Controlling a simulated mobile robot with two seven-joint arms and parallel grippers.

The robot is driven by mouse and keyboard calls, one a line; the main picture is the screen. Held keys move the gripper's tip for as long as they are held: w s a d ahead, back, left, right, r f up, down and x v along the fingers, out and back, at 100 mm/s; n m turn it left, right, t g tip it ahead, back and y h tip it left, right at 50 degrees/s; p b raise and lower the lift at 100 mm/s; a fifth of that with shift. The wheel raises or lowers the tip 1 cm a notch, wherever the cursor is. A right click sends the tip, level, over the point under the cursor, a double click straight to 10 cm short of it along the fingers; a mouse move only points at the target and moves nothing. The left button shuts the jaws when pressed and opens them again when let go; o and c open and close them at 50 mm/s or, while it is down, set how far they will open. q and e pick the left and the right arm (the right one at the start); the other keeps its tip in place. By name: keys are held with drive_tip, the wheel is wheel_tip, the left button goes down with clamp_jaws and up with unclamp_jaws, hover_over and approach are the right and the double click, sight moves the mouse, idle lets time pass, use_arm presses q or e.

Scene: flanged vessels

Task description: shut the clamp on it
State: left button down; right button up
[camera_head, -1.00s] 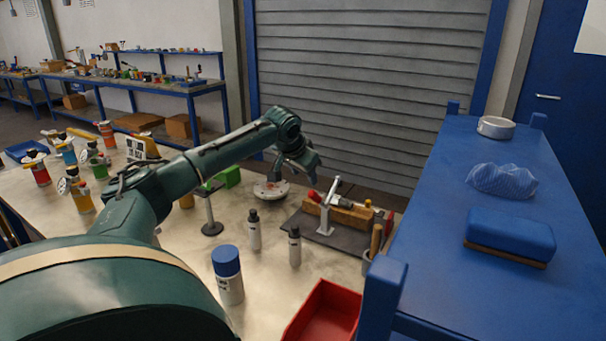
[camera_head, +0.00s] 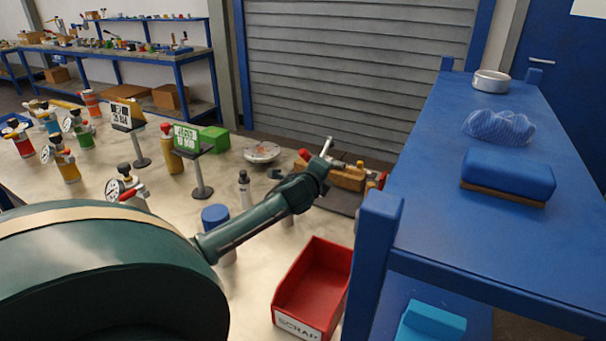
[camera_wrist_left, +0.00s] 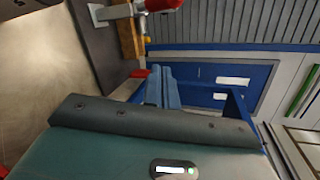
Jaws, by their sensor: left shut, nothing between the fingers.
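The clamp's grey lever (camera_head: 327,146) stands up at a slant beside a wooden block (camera_head: 349,178) on a dark plate, in the head view. In the left wrist view, a grey clamp part (camera_wrist_left: 118,11) and a red part (camera_wrist_left: 163,4) show at the top edge, by the wood (camera_wrist_left: 128,38). My left gripper (camera_head: 319,165) is just in front of the lever; I cannot tell whether they touch. In the wrist view its fingers (camera_wrist_left: 163,73) are together and empty. My forearm hides the fixture's near left part. My right gripper is out of view.
A pale round flange (camera_head: 262,151) lies left of the clamp. A small bottle (camera_head: 244,190) and a blue-capped bottle (camera_head: 215,216) stand near my forearm. A red scrap bin (camera_head: 312,285) stands in front. A blue shelf (camera_head: 420,190) bounds the right side.

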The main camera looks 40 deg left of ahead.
use_arm(q)
drive_tip(key=s+a+f+m+t+y+b, duration=0.15)
drive_tip(key=s+f+m, duration=0.35)
drive_tip(key=s+m, duration=0.55)
approach(307, 161)
drive_tip(key=w+f, duration=0.3)
drive_tip(key=f, duration=0.1)
drive_tip(key=shift+m+t+y, duration=0.25)
drive_tip(key=shift+m+t, duration=0.1)
drive_tip(key=shift+m, duration=0.1)
drive_tip(key=w+a+r, duration=0.1)
drive_tip(key=w+a+r+p, duration=0.1)
drive_tip(key=shift+w+a+r, duration=0.2)
drive_tip(key=shift+a+r, duration=0.15)
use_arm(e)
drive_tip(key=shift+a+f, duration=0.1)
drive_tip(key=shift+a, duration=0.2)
use_arm(q)
drive_tip(key=shift+w, duration=0.1)
